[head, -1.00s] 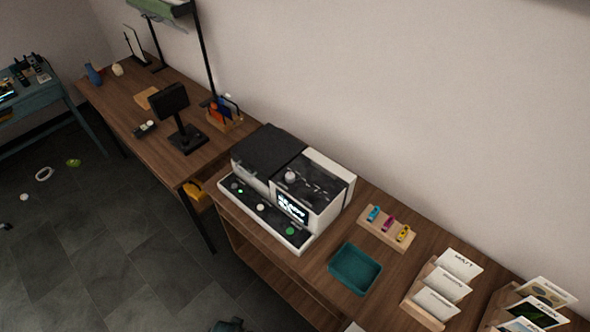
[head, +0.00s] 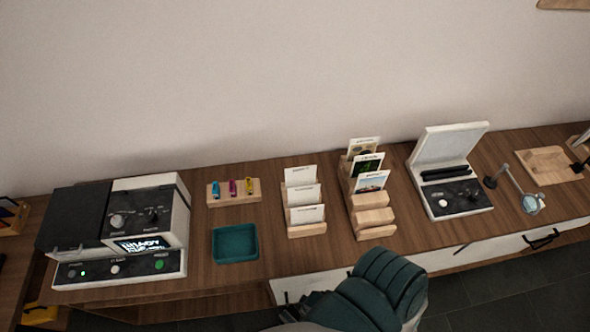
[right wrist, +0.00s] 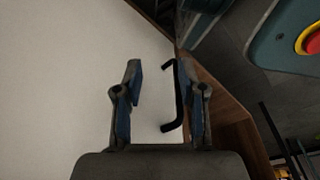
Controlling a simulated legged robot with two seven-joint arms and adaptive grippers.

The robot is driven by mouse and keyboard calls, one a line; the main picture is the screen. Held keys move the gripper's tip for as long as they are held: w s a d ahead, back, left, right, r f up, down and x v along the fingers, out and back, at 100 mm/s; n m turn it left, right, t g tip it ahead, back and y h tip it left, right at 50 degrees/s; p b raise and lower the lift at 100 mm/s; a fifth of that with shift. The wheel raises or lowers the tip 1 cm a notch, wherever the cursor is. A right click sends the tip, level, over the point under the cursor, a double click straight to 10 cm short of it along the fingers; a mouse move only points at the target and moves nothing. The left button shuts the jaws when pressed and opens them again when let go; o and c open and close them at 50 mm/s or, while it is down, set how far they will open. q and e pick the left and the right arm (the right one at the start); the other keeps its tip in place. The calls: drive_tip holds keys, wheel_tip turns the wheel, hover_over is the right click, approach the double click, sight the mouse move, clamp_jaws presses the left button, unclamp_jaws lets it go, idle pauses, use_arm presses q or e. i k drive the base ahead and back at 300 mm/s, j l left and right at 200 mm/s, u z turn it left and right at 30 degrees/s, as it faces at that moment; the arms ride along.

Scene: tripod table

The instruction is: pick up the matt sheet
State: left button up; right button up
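A wooden stepped rack (head: 307,230) on the table holds three white sheets. The back sheet (head: 300,176) was labelled MATT in the earlier head view; its print is too small to read now. The middle sheet (head: 305,195) and front sheet (head: 306,214) stand in front of it. In the right wrist view my right gripper (right wrist: 162,80) is open and empty, facing a white drawer front, with a black handle (right wrist: 176,95) showing between its fingers. In the head view my right arm is at the bottom, below the rack. My left gripper is out of view.
A printer (head: 150,205) stands at left, with a teal tray (head: 235,243) and a wooden holder of coloured cartridges (head: 233,192) beside it. Right of the rack are a second rack (head: 372,218) with printed cards, an open-lidded device (head: 450,180) and a magnifier lamp (head: 530,203).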

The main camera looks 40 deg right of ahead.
sight(296, 176)
drive_tip(key=z, duration=1.5)
